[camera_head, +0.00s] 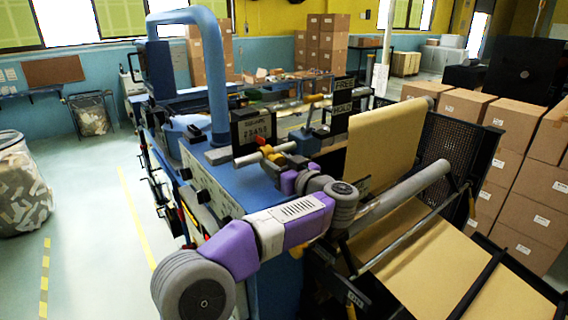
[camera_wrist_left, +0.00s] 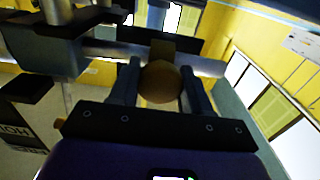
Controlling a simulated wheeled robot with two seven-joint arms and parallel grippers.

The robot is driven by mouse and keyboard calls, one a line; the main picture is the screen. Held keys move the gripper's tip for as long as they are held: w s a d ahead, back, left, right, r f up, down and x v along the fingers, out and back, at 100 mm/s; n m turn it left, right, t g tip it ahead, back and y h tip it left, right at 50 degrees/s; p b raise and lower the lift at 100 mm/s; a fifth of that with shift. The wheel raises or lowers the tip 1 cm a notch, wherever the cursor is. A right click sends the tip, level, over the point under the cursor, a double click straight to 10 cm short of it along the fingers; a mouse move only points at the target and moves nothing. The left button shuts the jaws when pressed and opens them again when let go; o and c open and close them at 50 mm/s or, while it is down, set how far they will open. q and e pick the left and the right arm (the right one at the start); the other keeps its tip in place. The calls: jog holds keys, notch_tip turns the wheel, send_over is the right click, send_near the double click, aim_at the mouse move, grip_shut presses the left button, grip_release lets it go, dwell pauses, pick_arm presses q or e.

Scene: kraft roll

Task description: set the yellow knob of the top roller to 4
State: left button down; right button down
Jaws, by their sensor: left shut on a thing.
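The yellow knob (camera_wrist_left: 162,82) sits between the two dark fingers of my left gripper (camera_wrist_left: 160,75) in the left wrist view, on a yellow block by a grey roller bar. The gripper is shut on it. In the head view, my purple left arm reaches to the machine's top, and the left gripper (camera_head: 284,166) is at the yellow knob (camera_head: 276,157), partly hidden by the fingers. A black scale plate (camera_head: 254,131) with small white numbers stands just behind it. The knob's exact setting cannot be read. My right gripper is not in view.
Black FREE (camera_head: 344,88) and HOLD (camera_head: 341,108) signs stand right of the scale plate. A blue curved pipe (camera_head: 212,70) rises at left. A brown paper sheet (camera_head: 385,140) hangs at right, with stacked cartons (camera_head: 510,120) beyond.

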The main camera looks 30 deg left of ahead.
pick_arm(q)
jog(key=c, duration=0.5)
grip_release()
jog(key=b+v, duration=0.1)
jog(key=v, duration=0.6)
jog(key=shift+s+d, duration=0.1)
jog(key=shift+d, duration=0.25)
